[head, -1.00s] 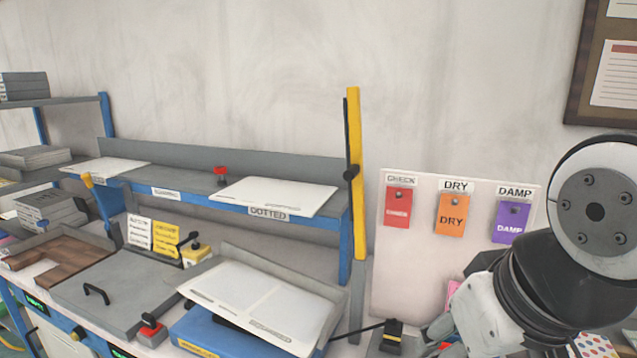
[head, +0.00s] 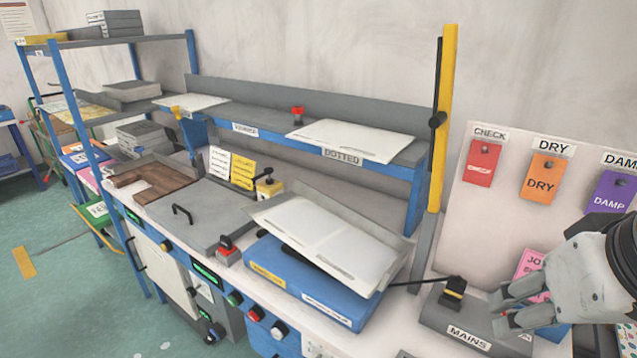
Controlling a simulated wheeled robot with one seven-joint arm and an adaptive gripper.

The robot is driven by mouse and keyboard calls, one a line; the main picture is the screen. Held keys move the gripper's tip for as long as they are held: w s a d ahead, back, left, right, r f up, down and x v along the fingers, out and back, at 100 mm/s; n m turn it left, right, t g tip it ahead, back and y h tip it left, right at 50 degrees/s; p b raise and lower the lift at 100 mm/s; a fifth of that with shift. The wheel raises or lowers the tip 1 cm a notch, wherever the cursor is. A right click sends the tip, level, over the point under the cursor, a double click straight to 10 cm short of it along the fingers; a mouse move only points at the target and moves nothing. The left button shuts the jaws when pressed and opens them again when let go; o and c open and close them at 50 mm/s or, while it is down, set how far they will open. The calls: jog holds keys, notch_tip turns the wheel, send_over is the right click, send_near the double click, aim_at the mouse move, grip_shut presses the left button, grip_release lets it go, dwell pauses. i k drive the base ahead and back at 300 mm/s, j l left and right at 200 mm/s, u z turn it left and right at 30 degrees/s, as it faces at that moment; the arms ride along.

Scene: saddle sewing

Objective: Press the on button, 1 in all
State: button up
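My gripper (head: 499,313) is at the right, above the grey box marked MAINS (head: 467,338). Its fingers point left and look apart, with nothing visible between them. It is well to the right of the panel buttons.
A blue unit (head: 300,287) with a tilted white sheet (head: 340,245) stands on the worktop between the buttons and my gripper. A yellow post (head: 445,120) rises behind. A tag board (head: 472,213) stands behind my gripper. Open floor (head: 70,300) lies at the left.

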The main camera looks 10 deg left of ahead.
aim_at(230, 300)
jog(key=u, duration=1.05)
jog(key=k+j, duration=0.15)
jog(key=z, duration=0.05)
